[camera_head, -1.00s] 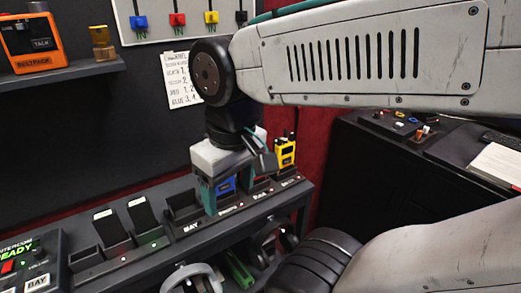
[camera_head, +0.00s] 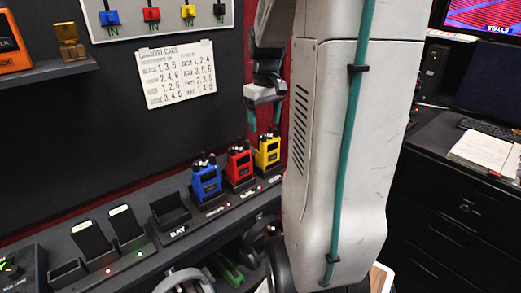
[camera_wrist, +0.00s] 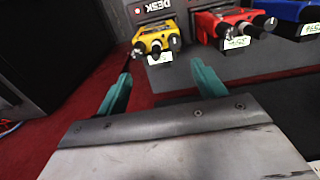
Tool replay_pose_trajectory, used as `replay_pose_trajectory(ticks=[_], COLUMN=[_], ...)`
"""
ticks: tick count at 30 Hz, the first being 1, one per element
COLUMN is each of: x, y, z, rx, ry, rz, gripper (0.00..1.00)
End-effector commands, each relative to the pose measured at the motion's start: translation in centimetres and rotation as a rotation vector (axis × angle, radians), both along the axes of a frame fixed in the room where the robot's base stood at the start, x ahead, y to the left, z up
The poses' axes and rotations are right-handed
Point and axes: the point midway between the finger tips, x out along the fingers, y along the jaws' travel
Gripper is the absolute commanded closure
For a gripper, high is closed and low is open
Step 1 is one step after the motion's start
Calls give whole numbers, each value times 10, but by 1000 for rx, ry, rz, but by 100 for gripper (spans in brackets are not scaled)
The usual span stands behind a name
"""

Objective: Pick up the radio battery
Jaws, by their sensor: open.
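Two black upright slabs with white labels, which look like radio batteries, stand in charger slots: one (camera_head: 91,240) at left and one (camera_head: 126,225) to its right. A blue radio (camera_head: 206,182), a red radio (camera_head: 238,163) and a yellow radio (camera_head: 267,152) stand in bays farther right. In the wrist view the yellow radio (camera_wrist: 155,38), red radio (camera_wrist: 238,22) and blue radio (camera_wrist: 292,10) sit beyond my fingers. My gripper (camera_head: 265,115) is open and empty above the yellow radio's area; its teal fingers (camera_wrist: 161,85) are spread apart in the wrist view. No battery shows in the wrist view.
An empty bay (camera_head: 171,212) lies between the batteries and the blue radio. A card (camera_head: 178,74) hangs on the wall below a key panel (camera_head: 155,18). A shelf (camera_head: 50,74) is at upper left. A desk (camera_head: 455,150) stands at right. Headsets hang under the bench.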

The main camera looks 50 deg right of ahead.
Motion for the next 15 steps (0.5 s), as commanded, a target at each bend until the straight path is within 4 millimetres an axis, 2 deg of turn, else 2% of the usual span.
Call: replay_pose_trajectory(ticks=[10, 15], x=[-4, -4], y=[2, 2], z=[-48, -62], rx=[3, 1], ry=[3, 1], rz=[-1, -2], gripper=[31, 31])
